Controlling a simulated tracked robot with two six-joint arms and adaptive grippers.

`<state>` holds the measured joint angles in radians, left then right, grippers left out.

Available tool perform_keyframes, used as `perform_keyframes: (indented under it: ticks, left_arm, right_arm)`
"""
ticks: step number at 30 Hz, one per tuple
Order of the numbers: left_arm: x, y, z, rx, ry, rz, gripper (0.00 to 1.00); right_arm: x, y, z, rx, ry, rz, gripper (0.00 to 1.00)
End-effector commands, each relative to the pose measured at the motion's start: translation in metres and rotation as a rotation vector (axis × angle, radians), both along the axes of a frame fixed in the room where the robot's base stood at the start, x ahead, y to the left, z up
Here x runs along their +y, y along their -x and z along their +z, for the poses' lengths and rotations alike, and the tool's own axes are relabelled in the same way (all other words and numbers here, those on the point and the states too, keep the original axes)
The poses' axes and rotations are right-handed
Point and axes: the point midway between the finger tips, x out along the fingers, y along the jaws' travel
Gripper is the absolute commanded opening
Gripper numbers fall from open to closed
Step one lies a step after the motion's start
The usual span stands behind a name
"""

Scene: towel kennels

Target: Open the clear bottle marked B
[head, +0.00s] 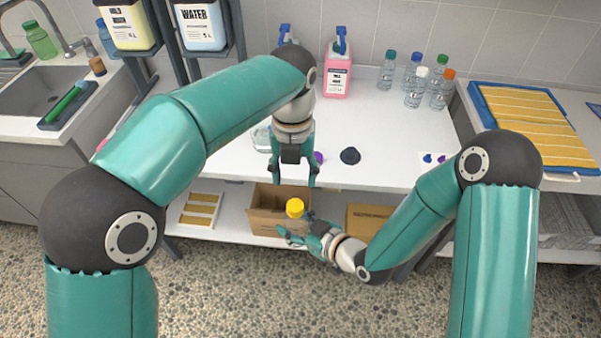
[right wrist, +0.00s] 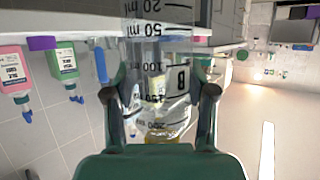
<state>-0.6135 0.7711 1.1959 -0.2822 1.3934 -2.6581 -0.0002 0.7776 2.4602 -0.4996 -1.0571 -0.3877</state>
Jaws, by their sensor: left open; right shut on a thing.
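The clear bottle marked B (right wrist: 162,60) stands between the fingers of my right gripper (right wrist: 160,92), which is shut on it. Black volume marks and the letter B show on its wall. Its yellow cap (head: 295,208) is on top in the head view. Most of the bottle's body is hard to make out there, around my right gripper (head: 297,232). My left gripper (head: 293,182) is open and empty, pointing down. In the head view its fingertips lie just above the yellow cap in the picture, apart from it.
The white worktop (head: 380,140) holds a pink spray bottle (head: 337,80), several capped clear bottles (head: 415,90) and a black knob-like item (head: 350,156). A cardboard box (head: 262,222) stands on the lower shelf behind my right gripper. A blue tray with yellow cloths (head: 484,98) is at right.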

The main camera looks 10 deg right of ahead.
Motion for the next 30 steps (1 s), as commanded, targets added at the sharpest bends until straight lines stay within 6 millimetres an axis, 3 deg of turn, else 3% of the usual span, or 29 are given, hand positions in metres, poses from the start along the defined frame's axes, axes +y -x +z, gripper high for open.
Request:
perform_keyframes:
  ticks: [5, 21, 30]
  left_arm:
    - [-0.011, 0.007, -0.003, -0.008, 0.0, -0.025, 0.58]
    - [-0.01, 0.007, -0.071, -0.007, -0.001, -0.024, 0.58]
    - [-0.011, 0.006, -0.077, -0.007, 0.001, -0.023, 0.58]
  right_arm:
    - [0.0, 0.0, 0.0, 0.0, 0.0, 0.0, 0.0]
    - [0.0, 0.0, 0.0, -0.001, 0.0, -0.001, 0.0]
    - [0.0, 0.0, 0.001, -0.002, -0.001, 0.0, 0.0]
